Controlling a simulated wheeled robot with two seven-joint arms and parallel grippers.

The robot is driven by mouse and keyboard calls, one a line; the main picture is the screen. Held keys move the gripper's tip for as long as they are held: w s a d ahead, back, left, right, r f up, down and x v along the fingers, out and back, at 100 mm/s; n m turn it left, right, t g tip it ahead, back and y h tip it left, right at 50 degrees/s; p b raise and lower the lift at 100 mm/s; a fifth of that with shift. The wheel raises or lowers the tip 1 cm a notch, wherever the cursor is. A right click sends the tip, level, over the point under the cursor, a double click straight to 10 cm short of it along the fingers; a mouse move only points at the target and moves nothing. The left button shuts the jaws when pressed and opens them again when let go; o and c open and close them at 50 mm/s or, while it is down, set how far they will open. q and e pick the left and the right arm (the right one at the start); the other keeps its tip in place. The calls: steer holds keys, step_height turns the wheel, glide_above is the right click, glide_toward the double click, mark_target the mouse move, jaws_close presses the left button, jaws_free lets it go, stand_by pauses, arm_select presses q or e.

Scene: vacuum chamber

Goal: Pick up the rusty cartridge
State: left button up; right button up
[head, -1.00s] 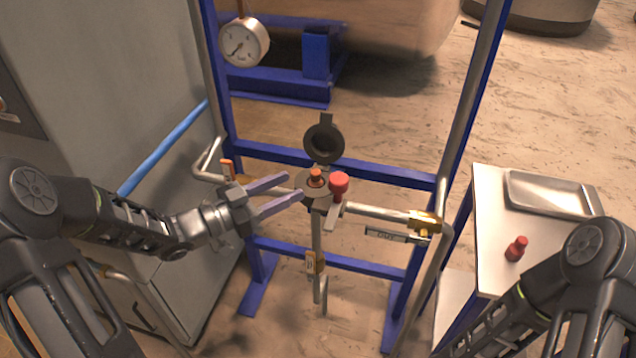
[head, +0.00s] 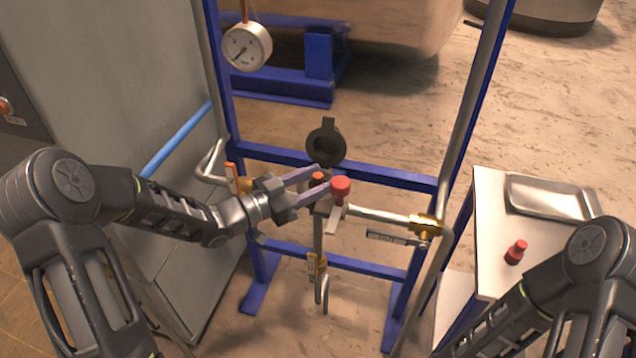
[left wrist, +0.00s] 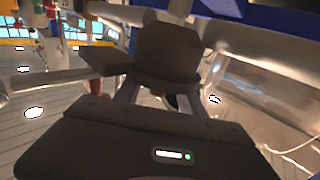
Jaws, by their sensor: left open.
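The rusty cartridge (head: 317,177) is a small orange-brown piece standing in the round socket of the pipe fitting at the middle of the frame. Its top shows in the head view; its lower part is hidden. My left gripper (head: 324,178) is open, its two purple-grey fingers pointing right, with the cartridge top appearing between their tips. I cannot tell whether they touch it. In the left wrist view my gripper's fingers (left wrist: 158,100) are partly hidden, and I cannot make out the cartridge clearly. My right gripper is out of view; only its arm shows.
A red knob (head: 340,188) stands just right of the socket. A round dark lid (head: 326,146) is open behind it. Blue frame posts (head: 470,110) stand either side. A side table (head: 487,215) at right holds a red-capped piece (head: 516,251) and a metal tray (head: 550,190).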

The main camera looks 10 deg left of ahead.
arm_select(q)
steer(key=shift+w+d, duration=0.2)
steer(key=shift+d, duration=0.05)
stand_by(0.4)
jaws_close()
stand_by(0.4)
